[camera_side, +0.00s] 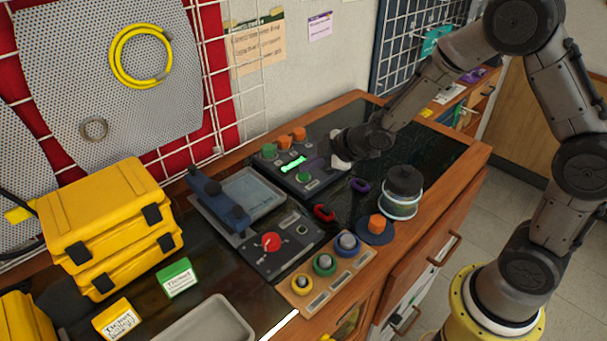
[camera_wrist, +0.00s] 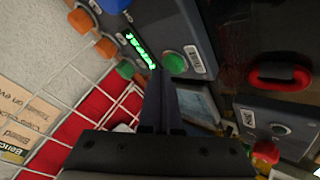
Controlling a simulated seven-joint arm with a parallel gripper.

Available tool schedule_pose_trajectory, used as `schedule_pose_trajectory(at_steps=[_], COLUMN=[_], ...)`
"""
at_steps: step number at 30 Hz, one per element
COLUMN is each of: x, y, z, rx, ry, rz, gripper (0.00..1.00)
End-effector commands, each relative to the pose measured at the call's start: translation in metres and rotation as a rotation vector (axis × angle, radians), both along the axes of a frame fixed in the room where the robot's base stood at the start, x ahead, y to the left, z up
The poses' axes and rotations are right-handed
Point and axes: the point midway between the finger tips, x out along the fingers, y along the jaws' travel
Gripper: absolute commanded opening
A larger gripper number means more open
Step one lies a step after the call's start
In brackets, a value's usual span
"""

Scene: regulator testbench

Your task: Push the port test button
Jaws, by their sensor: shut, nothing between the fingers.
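A dark test box (camera_side: 285,172) with a lit green display (camera_side: 293,164) sits at the back of the bench. A round green button (camera_side: 304,177) is on its face, below the display. In the wrist view the green button (camera_wrist: 175,63) has a small white label beside it, too blurred to read. The lit display (camera_wrist: 139,50) is to its upper left. My gripper (camera_wrist: 160,76) is shut and empty, its fingertips beside the green button in that picture. In the side view my gripper (camera_side: 325,163) is over the box's right part. I cannot tell whether it touches anything.
Orange and green knobs (camera_side: 284,142) line the box's back edge. A red carabiner (camera_side: 324,212), a purple one (camera_side: 360,186) and a dark-lidded jar (camera_side: 402,190) lie to the right. A panel with a red knob (camera_side: 271,242) and a wooden button strip (camera_side: 325,263) are in front.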

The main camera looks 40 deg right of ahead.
Motion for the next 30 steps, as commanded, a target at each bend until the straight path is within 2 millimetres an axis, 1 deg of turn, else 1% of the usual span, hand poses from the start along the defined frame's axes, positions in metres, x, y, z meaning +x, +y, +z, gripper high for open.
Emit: schedule_pose_trajectory(at_steps=[30], x=[-0.0002], y=[0.0000], z=[-0.0092], rx=[0.000], ry=[0.001], rz=[0.000], gripper=[0.00])
